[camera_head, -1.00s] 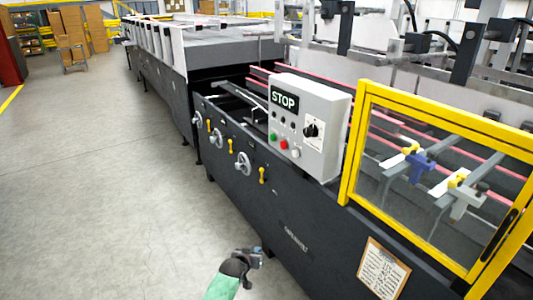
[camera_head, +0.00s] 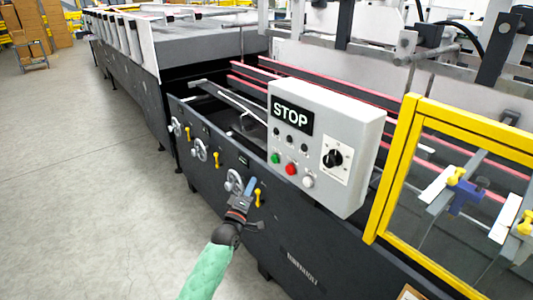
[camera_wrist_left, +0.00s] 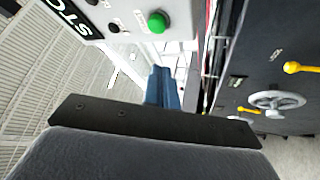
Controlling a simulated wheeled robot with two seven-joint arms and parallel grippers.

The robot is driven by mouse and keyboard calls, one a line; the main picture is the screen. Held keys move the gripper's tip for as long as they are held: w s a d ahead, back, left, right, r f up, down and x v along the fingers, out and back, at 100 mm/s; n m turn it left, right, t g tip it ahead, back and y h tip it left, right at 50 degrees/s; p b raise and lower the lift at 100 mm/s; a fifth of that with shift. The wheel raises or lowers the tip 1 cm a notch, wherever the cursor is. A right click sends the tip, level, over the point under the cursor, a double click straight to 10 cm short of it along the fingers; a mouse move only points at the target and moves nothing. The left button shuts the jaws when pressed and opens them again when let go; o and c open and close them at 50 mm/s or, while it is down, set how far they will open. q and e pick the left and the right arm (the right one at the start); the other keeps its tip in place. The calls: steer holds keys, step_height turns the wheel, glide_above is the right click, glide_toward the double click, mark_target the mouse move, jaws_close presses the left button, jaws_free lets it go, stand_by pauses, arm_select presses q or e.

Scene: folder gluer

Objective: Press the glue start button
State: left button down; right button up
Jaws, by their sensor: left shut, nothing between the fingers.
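The grey control box (camera_head: 325,140) with a black STOP label stands on the machine's near side. On its face are a green button (camera_head: 275,158), a red button (camera_head: 291,169), a white button (camera_head: 308,182), several small dark buttons and a black rotary knob (camera_head: 333,158). The green button also shows in the left wrist view (camera_wrist_left: 158,22). Which button starts the glue cannot be read. My left gripper (camera_head: 249,187) is shut and empty, below and left of the box and apart from it; its blue fingers show in the left wrist view (camera_wrist_left: 162,88). My right gripper is not in view.
The dark machine side panel (camera_head: 340,262) carries handwheels (camera_head: 234,182) and yellow levers (camera_head: 258,197) close to my left gripper. A yellow-framed guard (camera_head: 394,170) stands right of the box. Open floor (camera_head: 90,190) lies at the left.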

mark_target(274, 159)
arm_select(q)
steer(key=r+n+t, duration=0.1)
steer(key=n, duration=0.1)
steer(key=a+r+n, duration=0.1)
steer(key=n, duration=0.1)
steer(key=a+r+n+t+y, duration=0.1)
steer(key=n, duration=0.1)
steer(key=shift+a+r+n+t, duration=0.25)
steer(key=shift+r+n+t, duration=0.05)
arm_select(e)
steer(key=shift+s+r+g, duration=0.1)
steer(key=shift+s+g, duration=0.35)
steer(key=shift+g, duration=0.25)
arm_select(q)
steer(key=shift+s, duration=0.1)
